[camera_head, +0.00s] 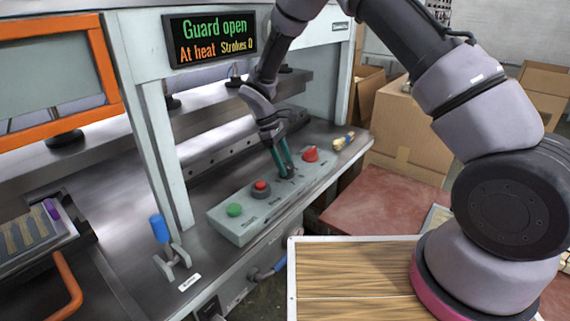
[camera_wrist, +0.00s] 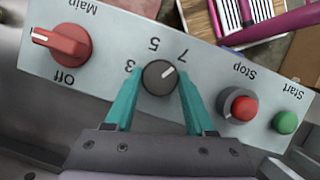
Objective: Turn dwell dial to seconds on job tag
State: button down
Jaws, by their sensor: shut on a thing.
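The dwell dial (camera_wrist: 158,80) is a round dark knob on the grey control panel (camera_wrist: 220,75), marked 3, 5 and 7. In the head view my gripper (camera_head: 284,163) reaches down to the panel, and the fingers partly hide the dial (camera_head: 288,173). I cannot make out a job tag with readable seconds; a small white label (camera_head: 190,282) lies on the front ledge, too small to read.
A red Stop button (camera_wrist: 243,108) and green Start button (camera_wrist: 286,122) are on the other side. The display (camera_head: 211,40) reads "Guard open, At heat, Strokes 0". A blue-handled lever (camera_head: 160,228) stands at the left.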

jog(key=shift+c, duration=1.3)
grip_release()
jog(key=n, duration=0.1)
jog(key=n+t, duration=0.1)
jog(key=n, duration=0.1)
jog(key=n+t, duration=0.1)
jog(key=n, duration=0.1)
jog(key=shift+s+h, duration=0.25)
jog(key=shift+h, duration=0.05)
jog(key=n+t, duration=0.1)
jog(key=n, duration=0.2)
jog(key=n+t+y, duration=0.1)
jog(key=n, duration=0.3)
jog(key=shift+s+d+n+t, duration=0.1)
jog(key=shift+s+n+t, duration=0.05)
jog(key=shift+n+t, duration=0.2)
jog(key=n+y, duration=0.1)
jog(key=n, duration=0.1)
jog(key=n+t, duration=0.1)
jog(key=n, duration=0.2)
jog(key=shift+d+n+y, duration=0.1)
jog(key=shift+n+y, duration=0.15)
jog(key=shift+y, duration=0.15)
jog(key=n+y, duration=0.1)
jog(key=n, duration=0.2)
jog(key=n+y, duration=0.1)
jog(key=n, duration=0.1)
jog(key=shift+d+n+t, duration=0.15)
jog(key=shift+n+t, duration=0.1)
jog(key=shift+n, duration=0.15)
